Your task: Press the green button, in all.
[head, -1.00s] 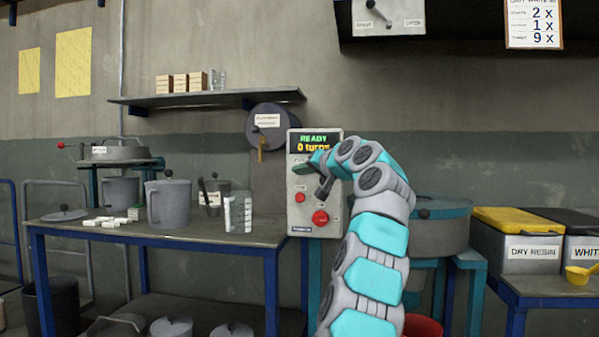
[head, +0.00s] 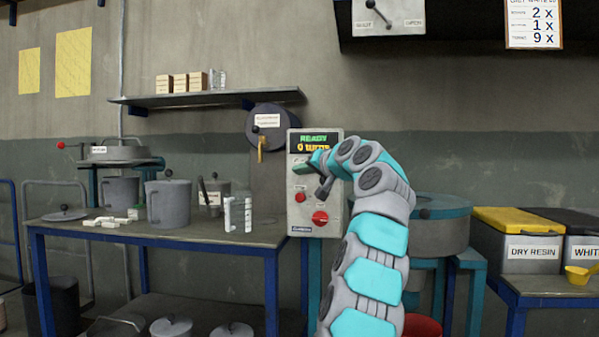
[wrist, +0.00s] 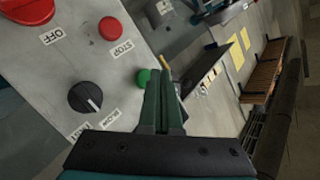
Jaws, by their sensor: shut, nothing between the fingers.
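In the head view my gripper (head: 304,168) is in front of the box, below the display, and the button cannot be made out.
The table (head: 180,241) with pots and a clear beaker (head: 238,214) stands left. A grey drum (head: 440,235) stands right, behind my arm.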

